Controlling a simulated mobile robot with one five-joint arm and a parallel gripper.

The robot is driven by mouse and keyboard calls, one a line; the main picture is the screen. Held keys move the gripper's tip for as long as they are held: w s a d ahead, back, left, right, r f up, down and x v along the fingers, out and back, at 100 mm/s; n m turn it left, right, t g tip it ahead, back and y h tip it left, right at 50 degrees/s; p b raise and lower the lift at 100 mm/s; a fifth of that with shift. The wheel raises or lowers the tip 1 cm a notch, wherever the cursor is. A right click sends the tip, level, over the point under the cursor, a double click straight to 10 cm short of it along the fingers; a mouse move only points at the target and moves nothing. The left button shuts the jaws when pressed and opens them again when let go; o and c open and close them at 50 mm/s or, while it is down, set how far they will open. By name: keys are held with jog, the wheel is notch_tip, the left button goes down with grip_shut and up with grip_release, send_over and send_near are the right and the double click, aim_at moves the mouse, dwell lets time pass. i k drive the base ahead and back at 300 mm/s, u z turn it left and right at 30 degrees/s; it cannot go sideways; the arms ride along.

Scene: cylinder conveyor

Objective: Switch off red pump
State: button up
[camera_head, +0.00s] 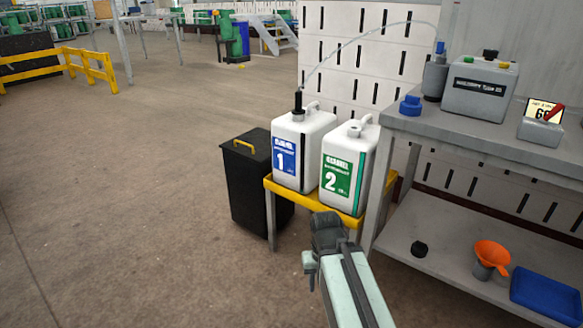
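No thing that is plainly a red pump shows. On the grey bench (480,135) stands a grey box (478,92) with a dark label and small coloured parts on top, including a dark knob (490,54). A thin tube runs from a grey bottle (435,78) beside it to white canister 1 (303,145). To the right, a small display unit (541,122) has a red part (554,113) on it; its text is too small to read. My gripper (326,228) is at the end of my pale arm, low in front of the canisters, apart from the bench. Its fingers are not clear.
White canister 2 (347,165) stands beside canister 1 on a yellow stand (316,201). A black bin (249,190) is left of it. The lower shelf holds an orange funnel (491,255) and blue tray (546,294). The left floor is clear.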

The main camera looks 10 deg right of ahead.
aim_at(559, 107)
jog(key=z, duration=1.5)
